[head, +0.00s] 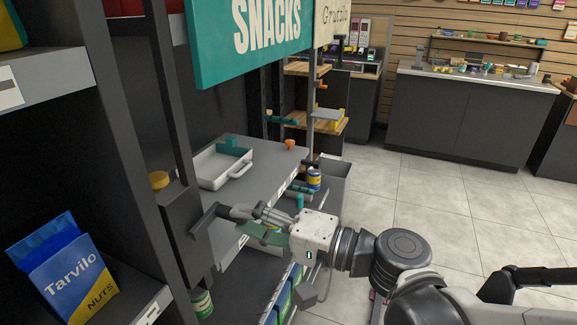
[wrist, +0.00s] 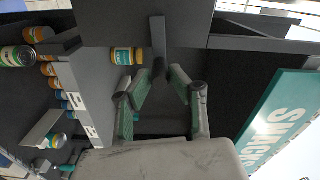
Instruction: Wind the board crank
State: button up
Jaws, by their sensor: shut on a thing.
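The crank (head: 203,220) is a dark grey arm on the side of a dark box (head: 178,235) fixed to the shelf post at the left. My gripper (head: 228,212) reaches in from the right and is shut on the crank's outer end. In the wrist view, the crank's flat grey arm (wrist: 158,35) runs down to its end between the fingertips of my gripper (wrist: 160,72). The fingers partly hide the handle. The teal board (head: 255,40) lettered SNACKS hangs above and also shows in the wrist view (wrist: 285,120).
A white tray (head: 208,170) with a teal thing sits on the grey counter (head: 255,165) behind my gripper. A blue nuts bag (head: 62,270) stands on the left shelf, and a yellow thing (head: 159,180) is just above the crank box. Tiled floor is clear at right.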

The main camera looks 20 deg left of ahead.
jog(key=shift+s+r+p, duration=0.2)
jog(key=shift+r+p, duration=0.2)
jog(key=shift+r, duration=0.4)
jog(key=shift+s+a+r+p, duration=0.1)
jog(key=shift+s+r+p, duration=0.45)
jog(key=shift+r+p, duration=0.35)
jog(key=shift+s+a+r+p, duration=0.1)
jog(key=shift+s+r+p, duration=0.2)
jog(key=shift+s, duration=0.2)
jog(key=shift+s+r+p, duration=0.25)
jog(key=shift+s+p, duration=0.05)
jog(key=shift+s, duration=0.2)
